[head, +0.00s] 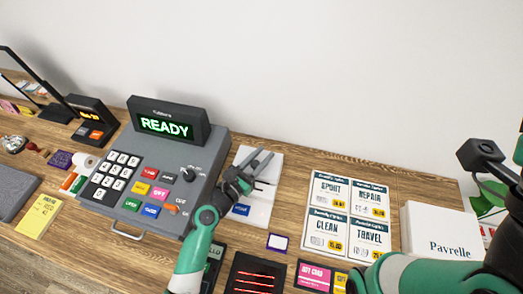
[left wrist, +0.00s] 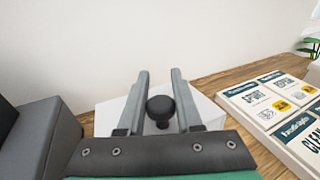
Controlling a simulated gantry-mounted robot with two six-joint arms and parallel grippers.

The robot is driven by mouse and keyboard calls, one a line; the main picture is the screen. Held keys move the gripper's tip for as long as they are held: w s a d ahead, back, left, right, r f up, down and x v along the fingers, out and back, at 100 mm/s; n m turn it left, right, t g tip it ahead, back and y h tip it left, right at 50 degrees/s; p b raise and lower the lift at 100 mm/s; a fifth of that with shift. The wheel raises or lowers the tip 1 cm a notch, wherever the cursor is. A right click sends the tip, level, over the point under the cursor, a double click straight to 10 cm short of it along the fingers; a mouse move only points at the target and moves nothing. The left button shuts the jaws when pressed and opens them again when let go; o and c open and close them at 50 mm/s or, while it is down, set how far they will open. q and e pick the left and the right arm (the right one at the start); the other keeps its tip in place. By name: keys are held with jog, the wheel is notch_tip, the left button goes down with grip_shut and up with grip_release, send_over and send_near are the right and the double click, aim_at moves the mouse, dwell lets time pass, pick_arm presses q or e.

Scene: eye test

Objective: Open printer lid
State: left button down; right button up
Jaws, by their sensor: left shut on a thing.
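The white printer (head: 262,205) stands right of the grey cash register, partly hidden by my left arm. In the left wrist view its white top (left wrist: 112,112) shows behind and beside the fingers. A round black knob (left wrist: 161,108) stands between the fingers there. My left gripper (head: 259,156) is over the printer, and it also shows in the left wrist view (left wrist: 161,95). It is shut on the black knob. The lid looks down, but its edges are too unclear to be sure. Dark parts of my right arm show at the right edge; its fingers do not.
The grey register (head: 165,165) with a READY screen (head: 165,126) stands close on the left. A board of cards (head: 347,212) and a white Pavrelle box (head: 440,228) are to the right. The wall is behind.

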aim_at(265, 152)
pick_arm(q)
jog(key=w+r+g+p, duration=0.1)
jog(key=p, duration=0.3)
jog(key=w+r+n+g+y+p, duration=0.1)
jog(key=g+p, duration=0.1)
jog(key=p, duration=0.3)
jog(key=shift+w+d, duration=0.1)
jog(key=shift+d, duration=0.1)
jog(key=shift+w+d+f+n+g+y+p, duration=0.1)
jog(key=shift+w+f+n+g+y+p, duration=0.2)
jog(key=shift+w+g+y+p, duration=0.55)
jog(key=shift+s+h, duration=0.2)
jog(key=shift+h, duration=0.15)
jog(key=shift+f, duration=0.1)
